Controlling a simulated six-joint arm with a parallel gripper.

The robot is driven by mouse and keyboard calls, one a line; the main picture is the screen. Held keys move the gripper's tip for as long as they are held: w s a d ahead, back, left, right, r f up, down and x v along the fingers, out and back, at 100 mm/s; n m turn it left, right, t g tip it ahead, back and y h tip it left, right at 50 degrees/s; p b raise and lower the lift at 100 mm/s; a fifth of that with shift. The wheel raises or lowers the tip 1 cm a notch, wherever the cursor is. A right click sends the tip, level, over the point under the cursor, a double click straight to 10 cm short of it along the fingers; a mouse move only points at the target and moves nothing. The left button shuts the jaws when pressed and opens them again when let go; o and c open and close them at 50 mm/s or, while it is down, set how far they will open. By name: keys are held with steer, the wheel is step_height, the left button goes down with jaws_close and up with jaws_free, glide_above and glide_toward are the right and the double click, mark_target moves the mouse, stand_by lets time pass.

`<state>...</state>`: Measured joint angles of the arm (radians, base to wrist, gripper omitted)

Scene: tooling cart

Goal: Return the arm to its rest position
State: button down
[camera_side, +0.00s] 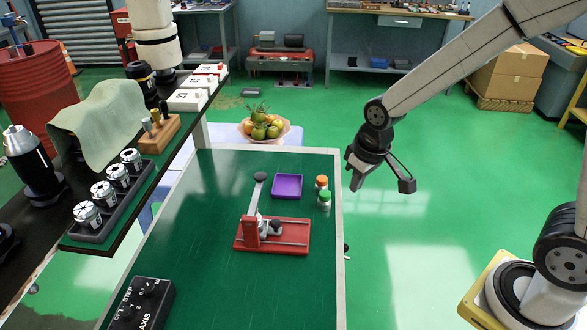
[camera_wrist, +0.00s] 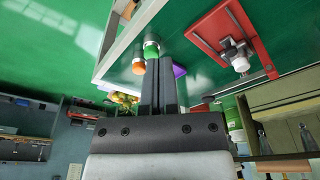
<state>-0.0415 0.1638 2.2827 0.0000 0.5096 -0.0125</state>
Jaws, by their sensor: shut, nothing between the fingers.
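My gripper (camera_side: 353,172) hangs in the air just right of the green table's (camera_side: 200,215) right edge, pointing down and to the left. In the wrist view the two fingers of my gripper (camera_wrist: 159,70) lie together with nothing between them. The arm reaches in from the upper right. The gripper is apart from the orange-capped bottle (camera_side: 321,183) and the green-capped bottle (camera_side: 324,199), which stand near that table edge.
A purple tray (camera_side: 288,186) and a red fixture with a lever (camera_side: 272,235) sit on the table. A black control box (camera_side: 142,303) is at the front left. A fruit bowl (camera_side: 265,131) stands behind.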

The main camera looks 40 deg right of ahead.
steer(key=s+d+f, duration=0.1)
steer(key=s, duration=0.6)
steer(key=shift+s+d+f+m, duration=0.15)
steer(key=shift+d+f+m, duration=0.1)
steer(key=shift+f+m, duration=0.05)
stand_by(0.3)
